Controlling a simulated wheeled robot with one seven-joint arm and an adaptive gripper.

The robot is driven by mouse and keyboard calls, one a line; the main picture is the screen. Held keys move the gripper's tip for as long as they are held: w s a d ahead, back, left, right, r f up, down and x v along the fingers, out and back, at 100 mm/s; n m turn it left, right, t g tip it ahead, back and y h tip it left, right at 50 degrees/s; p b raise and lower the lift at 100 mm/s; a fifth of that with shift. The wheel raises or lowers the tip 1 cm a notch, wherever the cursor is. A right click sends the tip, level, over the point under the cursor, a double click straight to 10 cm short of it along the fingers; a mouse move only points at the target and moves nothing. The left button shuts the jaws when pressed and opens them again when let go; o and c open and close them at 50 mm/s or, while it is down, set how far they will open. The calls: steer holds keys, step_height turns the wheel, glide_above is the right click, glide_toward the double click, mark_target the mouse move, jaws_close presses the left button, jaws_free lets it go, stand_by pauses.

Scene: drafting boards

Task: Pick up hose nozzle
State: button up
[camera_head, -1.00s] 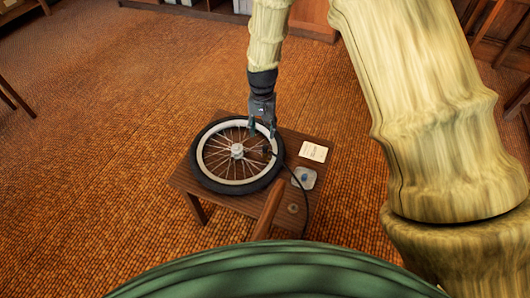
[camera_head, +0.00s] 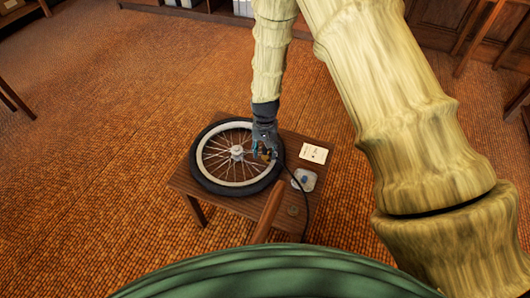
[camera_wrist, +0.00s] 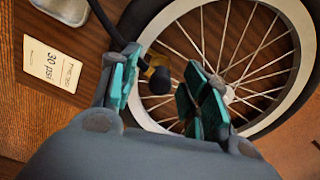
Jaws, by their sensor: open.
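The hose nozzle (camera_wrist: 159,78) is a black rounded head with a brass-coloured part, at the end of a black hose (camera_wrist: 107,22). In the wrist view it lies between the open teal fingers of my gripper (camera_wrist: 163,88), nearer the left finger; I cannot tell whether it touches. The bicycle wheel (camera_wrist: 292,98), with a black tyre, pale rim and thin spokes, lies beneath it. In the head view my gripper (camera_head: 264,153) is low over the right side of the wheel (camera_head: 212,180), and the nozzle is mostly hidden there.
The wheel lies on a small wooden table (camera_head: 240,205). A card reading 30 psi (camera_wrist: 52,66) and a pale dish with a blue item (camera_head: 304,180) are to its right in the head view. A chair back (camera_head: 268,213) stands at the front edge.

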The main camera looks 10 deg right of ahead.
mark_target(265, 150)
steer(key=shift+f, duration=0.25)
jaws_close()
steer(key=shift+r, duration=0.2)
steer(key=shift+r, duration=0.3)
steer(key=r, duration=0.2)
steer(key=shift+s+r, duration=0.35)
steer(key=shift+r, duration=0.05)
steer(key=s+a+r, duration=0.1)
steer(key=s+a, duration=0.2)
steer(key=s, duration=1.2)
steer(key=shift+a+r, duration=0.15)
steer(key=shift+a, duration=0.05)
